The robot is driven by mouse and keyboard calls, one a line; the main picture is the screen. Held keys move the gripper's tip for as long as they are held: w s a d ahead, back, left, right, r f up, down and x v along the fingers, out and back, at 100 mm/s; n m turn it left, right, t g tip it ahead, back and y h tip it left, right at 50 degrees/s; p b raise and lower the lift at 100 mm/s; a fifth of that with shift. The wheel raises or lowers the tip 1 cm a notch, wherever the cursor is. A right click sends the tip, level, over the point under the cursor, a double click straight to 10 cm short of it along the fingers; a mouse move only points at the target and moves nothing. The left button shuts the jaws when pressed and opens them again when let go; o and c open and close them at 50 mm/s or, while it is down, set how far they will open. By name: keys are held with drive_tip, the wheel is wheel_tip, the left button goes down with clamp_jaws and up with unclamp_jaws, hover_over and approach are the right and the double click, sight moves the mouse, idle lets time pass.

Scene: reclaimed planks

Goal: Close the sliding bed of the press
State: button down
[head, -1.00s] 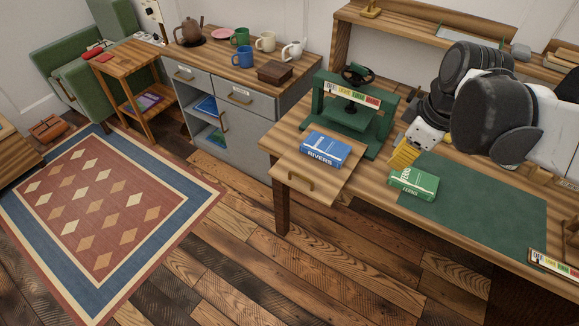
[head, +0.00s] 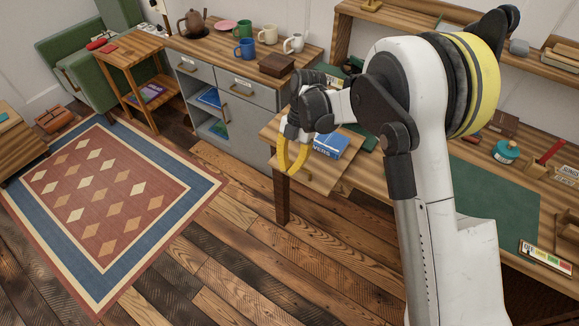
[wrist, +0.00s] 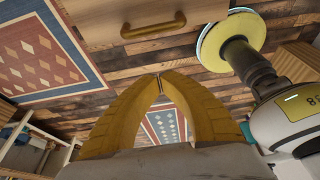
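The press's sliding bed (head: 338,172) is a wooden board sticking out from the table's front edge, with the blue RIVERS book (head: 331,146) lying on it. The green press (head: 366,141) is mostly hidden behind my arm in the head view. My gripper (head: 287,171) has yellow fingers pointing down in front of the bed's front face. In the wrist view the fingertips of my gripper (wrist: 160,77) meet with nothing between them. The bed's brass handle (wrist: 153,26) shows beyond them at the top, apart from the fingers in that view.
A grey cabinet (head: 263,130) with a wooden top stands left of the bed, holding mugs and a brown box (head: 276,64). The table carries a green mat (head: 490,195), a teal pot (head: 506,152) and a small labelled strip (head: 545,256). The floor in front is clear.

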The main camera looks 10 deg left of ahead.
wheel_tip(320, 180, down, 7)
drive_tip(key=w+b, duration=0.1)
drive_tip(key=b, duration=0.2)
drive_tip(key=shift+w+d+f+b, duration=0.15)
drive_tip(key=shift+d+f+b, duration=0.05)
drive_tip(key=shift+b, duration=0.2)
drive_tip(key=shift+w, duration=0.15)
